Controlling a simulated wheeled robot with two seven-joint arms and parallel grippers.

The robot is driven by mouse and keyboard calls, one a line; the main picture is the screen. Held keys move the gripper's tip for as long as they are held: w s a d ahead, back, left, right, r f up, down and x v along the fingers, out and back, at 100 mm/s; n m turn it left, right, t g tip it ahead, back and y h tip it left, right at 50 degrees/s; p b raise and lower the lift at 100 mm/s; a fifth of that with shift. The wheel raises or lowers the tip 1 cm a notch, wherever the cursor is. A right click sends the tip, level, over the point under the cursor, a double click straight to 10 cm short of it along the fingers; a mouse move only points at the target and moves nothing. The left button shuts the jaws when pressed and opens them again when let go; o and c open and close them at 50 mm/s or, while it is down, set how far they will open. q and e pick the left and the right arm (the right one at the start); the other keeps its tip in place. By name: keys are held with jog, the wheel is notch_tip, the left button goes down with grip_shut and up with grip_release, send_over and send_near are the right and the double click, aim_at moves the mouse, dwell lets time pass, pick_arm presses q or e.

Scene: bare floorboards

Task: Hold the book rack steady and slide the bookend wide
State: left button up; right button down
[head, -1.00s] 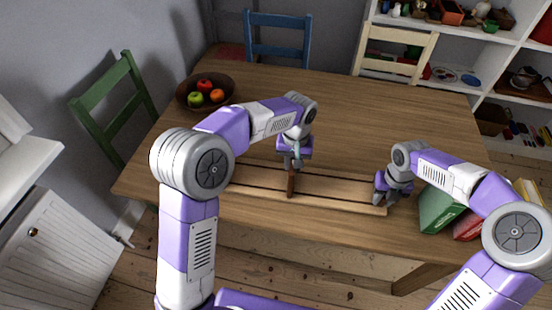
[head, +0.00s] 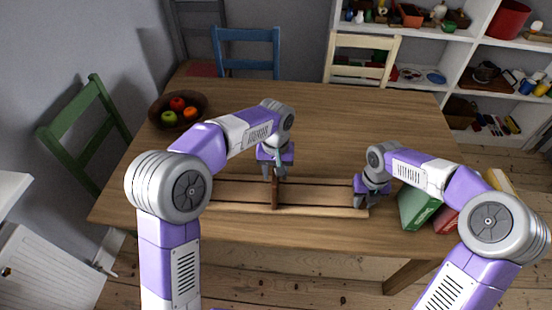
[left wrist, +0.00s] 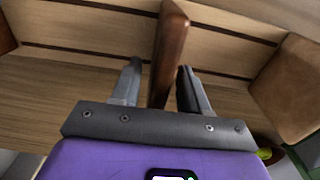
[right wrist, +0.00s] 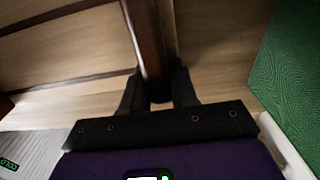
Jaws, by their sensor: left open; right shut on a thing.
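The book rack (head: 325,193) is a long, low wooden base with dark grooves, lying along the table's near side. The bookend (head: 274,192) is a dark brown upright board standing across it near the middle. My left gripper (head: 274,174) is above the bookend with open fingers; in the left wrist view the bookend (left wrist: 168,45) stands between them, with a gap at least on the left. My right gripper (head: 366,198) is at the rack's right end, shut on its dark brown end board (right wrist: 146,40). My left arm hides the rack's left end.
A fruit bowl (head: 200,99) sits at the table's back left. The table's (head: 335,125) middle and back are clear. Chairs stand around it.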

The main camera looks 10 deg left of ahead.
pick_arm(q)
notch_tip(320, 180, up, 10)
jog(key=shift+r, duration=0.25)
pick_arm(e)
jog(key=shift+a, duration=0.1)
jog(key=c, duration=0.8)
grip_release()
